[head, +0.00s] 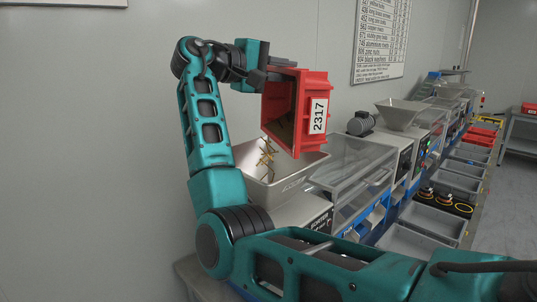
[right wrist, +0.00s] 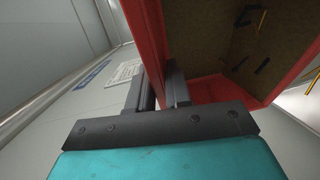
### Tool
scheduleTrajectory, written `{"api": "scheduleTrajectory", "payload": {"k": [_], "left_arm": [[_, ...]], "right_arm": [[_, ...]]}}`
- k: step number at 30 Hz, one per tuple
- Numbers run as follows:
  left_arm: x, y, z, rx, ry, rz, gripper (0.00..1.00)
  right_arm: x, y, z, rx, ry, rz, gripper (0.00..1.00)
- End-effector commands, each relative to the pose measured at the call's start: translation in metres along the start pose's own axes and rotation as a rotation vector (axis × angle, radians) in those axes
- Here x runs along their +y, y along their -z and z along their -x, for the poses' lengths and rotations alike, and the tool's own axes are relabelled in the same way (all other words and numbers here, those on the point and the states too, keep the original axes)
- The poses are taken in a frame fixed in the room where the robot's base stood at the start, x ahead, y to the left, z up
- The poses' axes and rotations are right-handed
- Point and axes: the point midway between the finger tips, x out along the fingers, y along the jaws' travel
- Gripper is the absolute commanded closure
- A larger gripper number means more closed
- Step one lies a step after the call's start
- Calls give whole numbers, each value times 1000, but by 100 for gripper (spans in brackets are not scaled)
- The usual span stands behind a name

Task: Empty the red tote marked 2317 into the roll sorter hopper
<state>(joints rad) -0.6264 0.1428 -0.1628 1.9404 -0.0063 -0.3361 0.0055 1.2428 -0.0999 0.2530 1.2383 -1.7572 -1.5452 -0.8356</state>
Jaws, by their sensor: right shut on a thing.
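The red tote marked 2317 (head: 301,82) is held in the air, tipped steeply on its side above the pale roll sorter hopper (head: 290,190). Several thin yellow-brown pieces (head: 268,154) are in the air between the tote and the hopper. My right gripper (head: 278,73) is shut on the tote's wall at its upper left. In the right wrist view the fingers (right wrist: 160,88) clamp the red wall (right wrist: 150,35). A few dark and yellow pieces (right wrist: 262,66) show against the tote's brown inside. The hopper's bottom is hidden. My left gripper is out of view.
A clear-covered sorter machine (head: 352,165) stands right of the hopper. A second hopper (head: 400,115) and several grey bins (head: 452,190) line the bench to the right. A wall chart (head: 381,38) hangs behind.

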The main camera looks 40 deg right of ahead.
Motion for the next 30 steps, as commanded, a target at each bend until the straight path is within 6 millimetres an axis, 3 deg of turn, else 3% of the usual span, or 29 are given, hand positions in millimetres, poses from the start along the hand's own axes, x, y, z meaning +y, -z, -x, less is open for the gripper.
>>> {"api": "scheduleTrajectory", "payload": {"k": [30], "left_arm": [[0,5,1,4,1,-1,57]], "right_arm": [[1,3,13,1,-80,16,100]]}}
